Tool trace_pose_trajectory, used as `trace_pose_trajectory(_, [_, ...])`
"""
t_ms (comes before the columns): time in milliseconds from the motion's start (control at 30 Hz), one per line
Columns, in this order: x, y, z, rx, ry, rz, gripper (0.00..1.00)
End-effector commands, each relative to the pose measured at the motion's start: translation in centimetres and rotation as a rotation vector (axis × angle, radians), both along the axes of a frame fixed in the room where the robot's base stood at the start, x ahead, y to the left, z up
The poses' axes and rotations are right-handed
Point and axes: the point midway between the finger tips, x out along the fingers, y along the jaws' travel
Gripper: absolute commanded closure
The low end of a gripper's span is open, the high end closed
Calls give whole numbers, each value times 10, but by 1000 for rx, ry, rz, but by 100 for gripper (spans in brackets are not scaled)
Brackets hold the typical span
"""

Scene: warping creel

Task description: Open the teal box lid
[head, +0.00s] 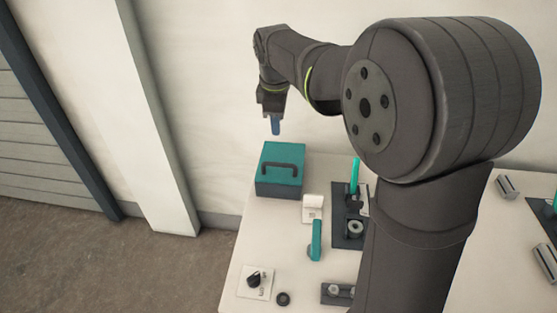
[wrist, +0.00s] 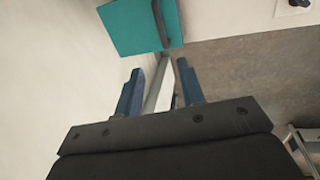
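The teal box (head: 278,172) stands near the far left corner of the white table, with its teal lid closed. A dark handle (head: 282,168) runs along the lid. In the wrist view the lid (wrist: 130,27) is at the top, with the handle (wrist: 160,22) near its right side. My gripper (head: 275,128) is above the box's back edge, apart from it, pointing down. In the wrist view my gripper (wrist: 160,92) shows two blue fingers spread apart with nothing between them.
On the table (head: 245,240) are a white block (head: 313,203), a teal piece (head: 316,240), a dark fixture with an upright teal lever (head: 354,175), a white plate with a black knob (head: 254,281) and a dark ring (head: 283,299). A wall stands behind the table.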

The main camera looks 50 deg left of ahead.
Motion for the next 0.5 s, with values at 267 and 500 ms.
trace_pose_trajectory(267, [2, 3, -31, -9, -2, 6, 64])
trace_pose_trajectory(500, [10, 10, -83, -9, -1, 5, 64])
